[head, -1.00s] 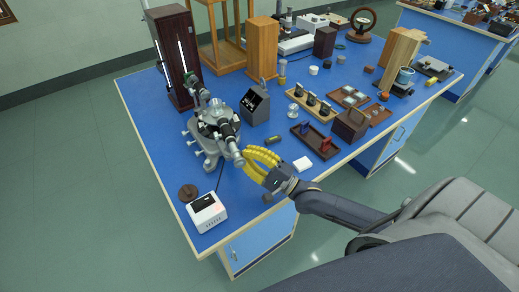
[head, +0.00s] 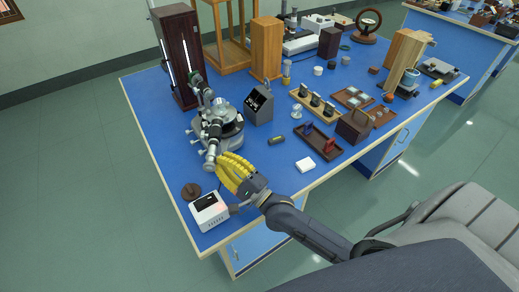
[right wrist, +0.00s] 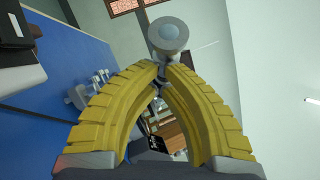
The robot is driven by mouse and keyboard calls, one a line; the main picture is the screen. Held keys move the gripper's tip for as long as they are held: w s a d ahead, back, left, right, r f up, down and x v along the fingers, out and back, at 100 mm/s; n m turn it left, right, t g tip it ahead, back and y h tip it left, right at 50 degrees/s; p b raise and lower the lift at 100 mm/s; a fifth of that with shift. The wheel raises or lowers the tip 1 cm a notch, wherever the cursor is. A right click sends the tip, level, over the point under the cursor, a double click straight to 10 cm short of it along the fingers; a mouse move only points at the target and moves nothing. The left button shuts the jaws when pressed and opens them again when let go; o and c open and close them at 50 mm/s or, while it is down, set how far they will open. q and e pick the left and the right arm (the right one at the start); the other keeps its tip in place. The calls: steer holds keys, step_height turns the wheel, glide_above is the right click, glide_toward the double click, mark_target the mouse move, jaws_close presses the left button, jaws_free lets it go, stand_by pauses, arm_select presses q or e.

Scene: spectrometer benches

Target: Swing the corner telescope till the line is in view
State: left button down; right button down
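The spectrometer (head: 224,130) stands at the left part of the blue bench. Its telescope (head: 212,150) points toward the front of the bench, its eyepiece end low and nearest me. My right gripper (head: 220,164), with yellow ribbed fingers, is at that end. In the right wrist view its fingertips (right wrist: 163,70) come close together just below the round grey eyepiece (right wrist: 168,36), with part of the tube between them. The line itself is not visible in these views. My left gripper is not in view.
A white box (head: 209,211) and a brown disc (head: 191,191) sit at the front left corner, close to my right gripper. A dark tall lamp housing (head: 180,60) stands behind the spectrometer. Trays and small parts fill the right side.

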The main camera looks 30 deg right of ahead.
steer(key=shift+w+a, duration=0.15)
steer(key=shift+a, duration=0.15)
stand_by(0.4)
